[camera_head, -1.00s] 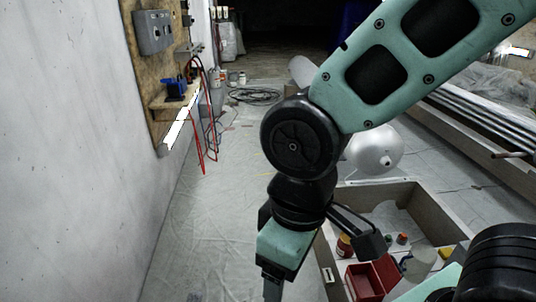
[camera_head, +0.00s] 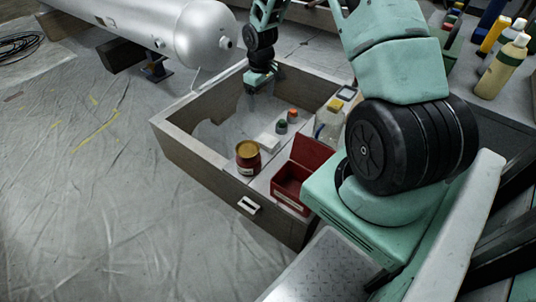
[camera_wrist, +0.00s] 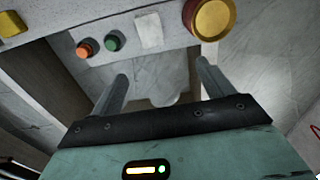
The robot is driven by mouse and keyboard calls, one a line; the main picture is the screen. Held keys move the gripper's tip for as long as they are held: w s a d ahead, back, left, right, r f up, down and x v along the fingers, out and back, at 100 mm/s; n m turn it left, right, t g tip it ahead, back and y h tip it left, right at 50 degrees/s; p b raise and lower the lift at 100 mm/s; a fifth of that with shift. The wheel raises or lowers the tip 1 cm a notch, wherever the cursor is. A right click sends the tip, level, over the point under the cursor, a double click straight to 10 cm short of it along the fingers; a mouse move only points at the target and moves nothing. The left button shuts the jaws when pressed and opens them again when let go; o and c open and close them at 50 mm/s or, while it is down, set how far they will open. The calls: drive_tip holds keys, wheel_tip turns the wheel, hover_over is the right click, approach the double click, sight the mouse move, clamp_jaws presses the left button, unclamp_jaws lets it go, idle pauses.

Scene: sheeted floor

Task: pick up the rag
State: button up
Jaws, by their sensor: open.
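My gripper (camera_wrist: 162,70) is open, its two fingers apart with nothing gripped between them. In the head view my gripper (camera_head: 256,88) points down over the far part of an open grey box. A small white flat piece (camera_head: 267,141) lies on the ledge inside the box, beside a gold-lidded can; it also shows in the wrist view (camera_wrist: 149,31), beyond the fingers. It may be the rag, but I cannot tell for sure. A pale patch between the fingers in the wrist view is too unclear to name.
The box (camera_head: 190,160) also holds the red gold-lidded can (camera_head: 248,158), a red open case (camera_head: 297,178), a yellow-capped bottle (camera_head: 328,122) and small orange and green items.

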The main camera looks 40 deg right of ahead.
wheel_tip(320, 180, down, 4)
drive_tip(key=d+r, duration=0.1)
drive_tip(key=d, duration=0.2)
drive_tip(key=b, duration=0.5)
hover_over(268, 140)
wheel_tip(268, 140, down, 11)
drive_tip(key=shift+w+d+f, duration=0.15)
drive_tip(key=shift+f+b, duration=1.35)
drive_tip(key=shift+f, duration=1.7)
drive_tip(key=c, duration=1.1)
